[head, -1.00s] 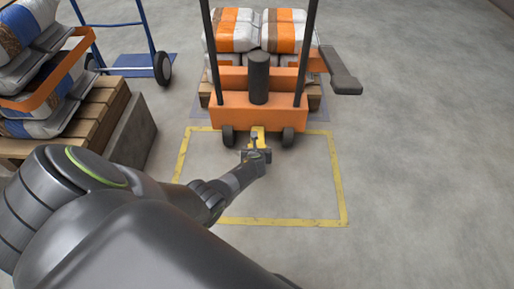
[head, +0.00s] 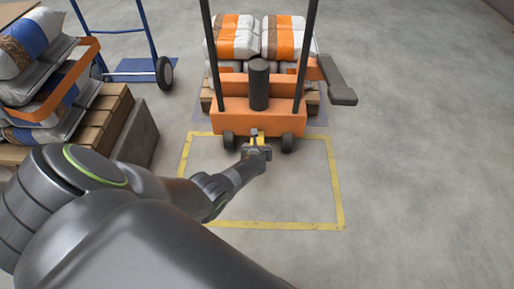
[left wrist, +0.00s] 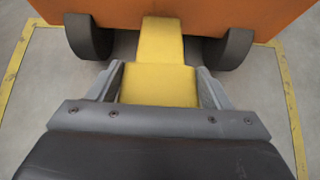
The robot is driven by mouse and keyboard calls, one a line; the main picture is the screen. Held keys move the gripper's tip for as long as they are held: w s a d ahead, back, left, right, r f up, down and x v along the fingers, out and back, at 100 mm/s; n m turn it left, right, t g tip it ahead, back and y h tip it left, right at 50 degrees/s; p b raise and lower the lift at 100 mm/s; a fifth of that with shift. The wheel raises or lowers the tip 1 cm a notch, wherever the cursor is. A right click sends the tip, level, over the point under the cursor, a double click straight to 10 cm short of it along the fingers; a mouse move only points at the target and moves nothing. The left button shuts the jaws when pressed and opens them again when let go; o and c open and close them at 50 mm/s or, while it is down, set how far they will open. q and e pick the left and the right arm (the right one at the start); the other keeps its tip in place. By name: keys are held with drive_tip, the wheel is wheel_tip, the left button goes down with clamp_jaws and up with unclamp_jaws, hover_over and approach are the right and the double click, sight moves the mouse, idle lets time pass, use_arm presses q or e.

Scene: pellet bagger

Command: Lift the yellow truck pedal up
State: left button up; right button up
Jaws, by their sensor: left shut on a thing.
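The orange truck (head: 285,118) stands at the back of the yellow floor outline, with a pallet of bags behind it. Its yellow pedal (head: 258,139) sticks out low between the two dark wheels. In the left wrist view the pedal (left wrist: 160,80) runs from under the orange body towards me, its wide end between my fingers. My left gripper (head: 257,150) is shut on the pedal, with one finger on each side in the left wrist view (left wrist: 158,88). The gripper's body hides the pedal's near end. My right gripper is not in view.
Yellow floor lines (head: 340,190) surround clear concrete in front of the truck. At the left are a wooden pallet (head: 112,107) with bags, a grey block (head: 138,132) and a blue hand truck (head: 150,65). A dark-ended orange lever (head: 338,85) juts right from the truck.

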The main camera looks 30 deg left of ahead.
use_arm(q)
drive_tip(key=shift+w+a+r, duration=0.2)
drive_tip(key=shift+w+r, duration=0.1)
drive_tip(key=shift+r, duration=0.1)
drive_tip(key=o, duration=1.2)
drive_tip(key=shift+o, duration=1)
drive_tip(key=shift+s+d+f, duration=0.1)
drive_tip(key=shift+s+f, duration=0.05)
drive_tip(key=shift+s+d, duration=0.1)
